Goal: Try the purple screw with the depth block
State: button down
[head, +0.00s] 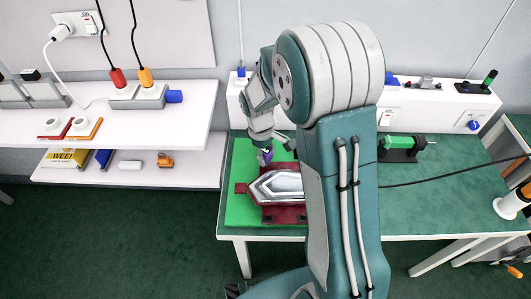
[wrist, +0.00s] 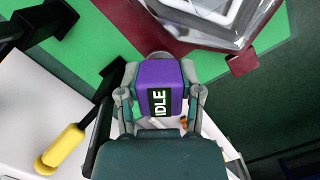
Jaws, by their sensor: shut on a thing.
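My gripper (wrist: 160,92) is shut on a purple block (wrist: 153,75) with a dark label reading IDLE. In the head view my gripper (head: 269,142) is over the green mat (head: 238,165), with a bit of the purple block (head: 266,155) showing at its end. The tail lamp (head: 277,186), with a clear, silvery lens on a dark red base, lies just in front of the gripper. It also shows at the top of the wrist view (wrist: 210,22). A purple screw cannot be made out apart from the held block. My arm hides the lamp's right part.
The green-topped table (head: 440,190) has free room at right. A green tool in a black holder (head: 402,147) stands behind my arm. A white ledge (head: 440,98) runs along the back. A yellow-handled thing (wrist: 60,150) is at left in the wrist view. White shelves (head: 185,110) stand left.

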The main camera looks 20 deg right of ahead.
jog(key=shift+f, duration=0.65)
jog(key=shift+c, duration=0.9)
grip_release()
jog(key=shift+f, duration=0.1)
jog(key=r, duration=0.3)
jog(key=w+r, duration=0.1)
jog(key=r, duration=0.3)
jog(key=a+r, duration=0.1)
jog(key=r, duration=0.2)
jog(key=shift+w+r, duration=0.25)
jog(key=shift+r, duration=0.15)
jog(key=shift+a+r, duration=0.1)
jog(key=shift+r, duration=0.35)
